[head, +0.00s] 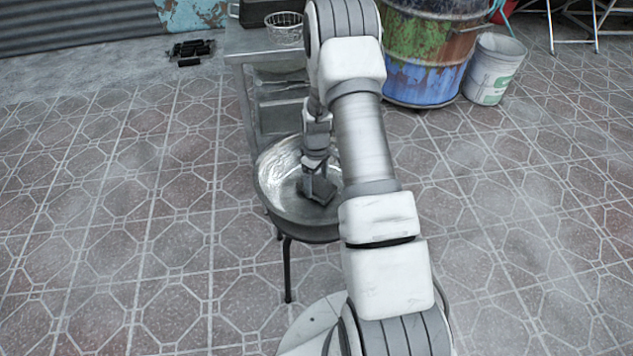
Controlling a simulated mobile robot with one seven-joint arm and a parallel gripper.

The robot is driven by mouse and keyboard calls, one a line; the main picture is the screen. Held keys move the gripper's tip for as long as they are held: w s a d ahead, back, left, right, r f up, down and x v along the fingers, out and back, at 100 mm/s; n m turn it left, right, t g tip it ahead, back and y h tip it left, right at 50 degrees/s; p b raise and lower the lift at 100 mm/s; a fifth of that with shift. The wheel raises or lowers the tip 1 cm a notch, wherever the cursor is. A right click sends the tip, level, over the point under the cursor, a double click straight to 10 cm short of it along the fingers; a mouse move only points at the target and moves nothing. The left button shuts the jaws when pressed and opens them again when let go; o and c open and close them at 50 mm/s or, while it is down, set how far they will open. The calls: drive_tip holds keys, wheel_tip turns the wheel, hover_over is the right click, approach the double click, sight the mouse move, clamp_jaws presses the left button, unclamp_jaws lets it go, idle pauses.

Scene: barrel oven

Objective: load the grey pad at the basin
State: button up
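The basin (268,185) is a wide, round, shiny metal bowl on dark legs, in the middle of the head view. My gripper (318,176) points down into it, towards the right side of the bowl. The grey pad (319,191) is a small dark grey block right at the fingertips, inside the rim. The fingers appear shut on it. My arm hides the right part of the basin, and whether the pad touches the bowl's floor cannot be told.
A metal table (238,58) with a wire basket (285,29) stands behind the basin. A rusty painted barrel (425,60) and a white bucket (494,70) stand at the back right. Black pieces (190,50) lie at the back left. The tiled floor is clear on both sides.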

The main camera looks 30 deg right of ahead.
sight(317, 184)
drive_tip(key=shift+r+p, duration=1.75)
drive_tip(key=shift+r, duration=1.25)
drive_tip(key=shift+r, duration=0.15)
wheel_tip(317, 184, up, 8)
drive_tip(key=p, duration=0.5)
drive_tip(key=s+a+r+m+b, duration=0.4)
drive_tip(key=a+r+m+b, duration=0.1)
drive_tip(key=a+r, duration=0.9)
wheel_tip(317, 184, up, 11)
drive_tip(key=s+p, duration=0.2)
drive_tip(key=p, duration=1.9)
drive_tip(key=shift+a+m, duration=0.15)
drive_tip(key=shift+m, duration=0.15)
